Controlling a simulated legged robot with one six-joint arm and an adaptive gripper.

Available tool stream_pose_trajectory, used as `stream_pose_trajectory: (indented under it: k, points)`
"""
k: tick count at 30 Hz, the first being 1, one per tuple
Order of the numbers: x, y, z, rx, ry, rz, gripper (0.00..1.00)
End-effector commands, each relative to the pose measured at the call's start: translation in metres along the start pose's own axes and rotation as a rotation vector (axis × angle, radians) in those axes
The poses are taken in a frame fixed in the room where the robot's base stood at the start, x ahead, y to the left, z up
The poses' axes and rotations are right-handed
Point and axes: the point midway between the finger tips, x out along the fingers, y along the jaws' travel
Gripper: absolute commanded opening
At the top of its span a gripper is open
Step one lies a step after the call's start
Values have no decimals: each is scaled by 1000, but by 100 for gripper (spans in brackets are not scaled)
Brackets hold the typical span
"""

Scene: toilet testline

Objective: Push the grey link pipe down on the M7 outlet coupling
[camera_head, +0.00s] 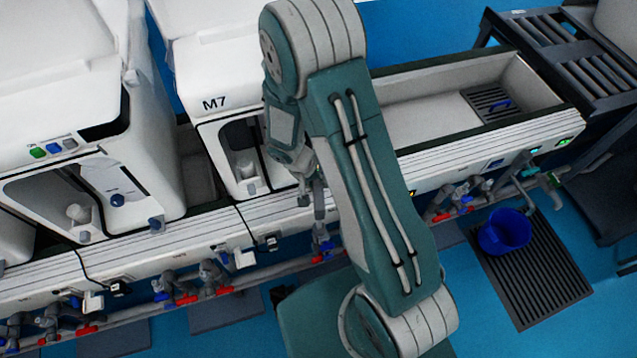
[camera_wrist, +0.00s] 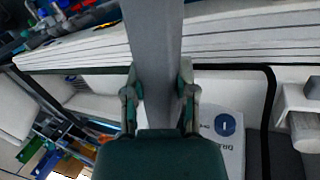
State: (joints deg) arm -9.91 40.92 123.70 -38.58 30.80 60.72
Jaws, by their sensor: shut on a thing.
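The grey link pipe (camera_wrist: 152,45) runs up through the middle of the wrist view. My gripper (camera_wrist: 158,98) has a finger on each side of it and is shut on it. In the head view my gripper (camera_head: 316,186) is at the front of the white M7 unit (camera_head: 222,128), just right of its open bay. A short grey piece of the pipe (camera_head: 319,205) shows below the fingers. Its lower end is close above the pipework with red and blue fittings (camera_head: 322,252). I cannot clearly make out the M7 outlet coupling or whether the pipe touches it.
My arm hides the area right of M7. A pipe run with valves (camera_head: 195,290) follows the bench front. Another white unit (camera_head: 95,190) stands at left. A long trough (camera_head: 430,110) is at right. A blue bucket (camera_head: 505,232) stands on a dark floor grate (camera_head: 545,285).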

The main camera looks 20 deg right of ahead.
Motion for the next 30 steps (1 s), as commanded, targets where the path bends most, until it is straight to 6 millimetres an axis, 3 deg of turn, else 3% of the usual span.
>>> stream_pose_trajectory:
  k: [30]
  points:
    - [2,7,-2,2,0,-2,0]
